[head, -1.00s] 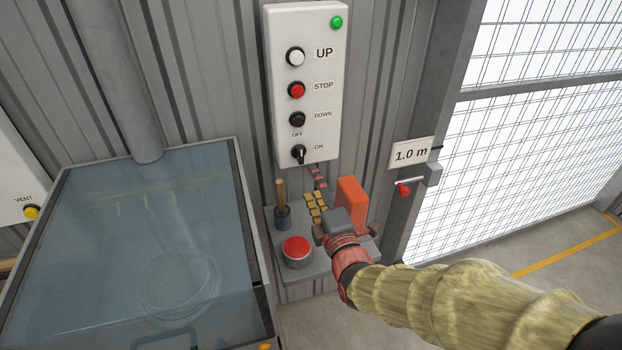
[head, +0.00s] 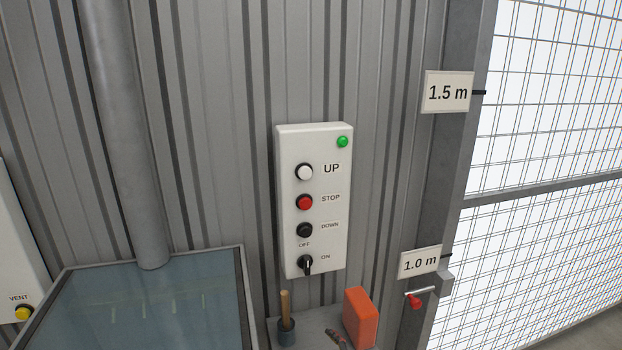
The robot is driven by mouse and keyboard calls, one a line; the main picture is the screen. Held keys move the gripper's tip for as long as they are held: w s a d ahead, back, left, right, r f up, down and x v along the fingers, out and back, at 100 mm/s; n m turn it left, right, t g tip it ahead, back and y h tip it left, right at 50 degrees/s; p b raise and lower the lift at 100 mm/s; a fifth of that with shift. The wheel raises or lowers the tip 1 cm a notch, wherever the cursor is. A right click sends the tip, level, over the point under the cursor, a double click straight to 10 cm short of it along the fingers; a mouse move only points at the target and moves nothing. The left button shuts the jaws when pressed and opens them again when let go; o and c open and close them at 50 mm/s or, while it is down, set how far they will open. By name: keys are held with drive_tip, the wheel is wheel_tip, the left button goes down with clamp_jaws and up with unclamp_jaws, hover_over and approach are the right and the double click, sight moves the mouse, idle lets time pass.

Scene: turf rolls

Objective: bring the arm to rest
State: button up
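My gripper and arm are not clearly in the head view now. A small dark reddish shape (head: 336,339) shows at the bottom edge beside the orange block (head: 359,318), mostly cut off. I cannot tell what it is. The white control box (head: 313,205) hangs on the corrugated wall with UP, STOP and DOWN buttons. Its green lamp (head: 342,142) looks lit. The black switch (head: 305,264) on it appears to point between OFF and ON labels.
A grey shelf (head: 309,318) below the box holds a dark cup (head: 286,333) with a wooden stick. A glass-topped cabinet (head: 150,308) stands left, under a grey pipe (head: 121,130). A mesh gate (head: 550,130) and a post with a red-knobbed latch (head: 416,300) are at right.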

drive_tip(key=s+d+r+m+g+h+p, duration=0.1)
drive_tip(key=s+d+m+g, duration=0.35)
drive_tip(key=s, duration=0.35)
drive_tip(key=s+d+r+m+g+h+p, duration=0.1)
drive_tip(key=s+d+r+m+g+h, duration=0.15)
drive_tip(key=s+d+m, duration=0.45)
drive_tip(key=s+d+r+m+p, duration=0.1)
drive_tip(key=s+d+r, duration=0.1)
drive_tip(key=s+r, duration=0.2)
drive_tip(key=s+d+r+m+t, duration=0.1)
drive_tip(key=s+r, duration=0.3)
drive_tip(key=r, duration=0.4)
drive_tip(key=shift+d+r+m+p, duration=0.15)
drive_tip(key=shift+d+m+p, duration=0.2)
drive_tip(key=shift+d+m, duration=0.25)
